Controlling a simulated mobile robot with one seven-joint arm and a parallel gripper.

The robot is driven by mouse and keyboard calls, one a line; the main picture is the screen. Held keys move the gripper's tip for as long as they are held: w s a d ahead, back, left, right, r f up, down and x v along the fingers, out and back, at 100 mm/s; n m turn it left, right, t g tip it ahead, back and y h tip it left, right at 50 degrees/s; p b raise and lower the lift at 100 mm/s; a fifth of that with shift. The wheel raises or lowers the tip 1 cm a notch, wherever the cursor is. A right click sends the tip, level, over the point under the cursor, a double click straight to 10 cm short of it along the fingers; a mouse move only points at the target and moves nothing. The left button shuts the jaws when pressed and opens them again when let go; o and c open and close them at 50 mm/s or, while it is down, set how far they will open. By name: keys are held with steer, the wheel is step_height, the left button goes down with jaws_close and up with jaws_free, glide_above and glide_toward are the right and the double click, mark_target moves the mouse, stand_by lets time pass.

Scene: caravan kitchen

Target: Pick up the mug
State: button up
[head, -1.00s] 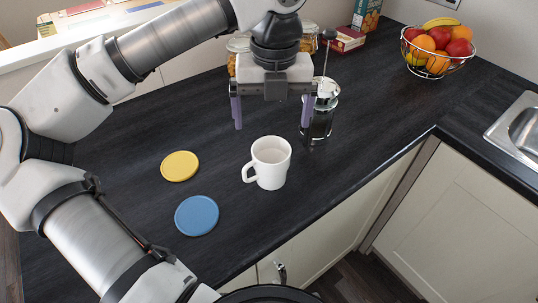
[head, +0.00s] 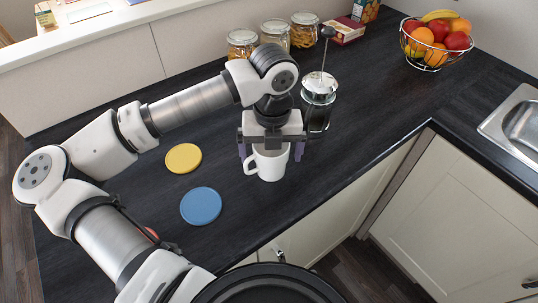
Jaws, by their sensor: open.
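A white mug (head: 270,166) stands upright on the dark worktop (head: 330,172), its handle toward the left. My gripper (head: 270,153) is open and low over the mug. One finger shows on the mug's left and one on its right, and the palm hides most of the rim. I cannot tell whether the fingers touch the mug.
A French press (head: 317,100) stands close behind and right of my gripper. A yellow coaster (head: 183,158) and a blue coaster (head: 201,206) lie to the left. Glass jars (head: 242,43), a red box (head: 344,31) and a fruit basket (head: 437,44) stand at the back.

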steer(key=c, duration=1.2)
steer(key=shift+r, duration=0.1)
steer(key=shift+c, duration=0.2)
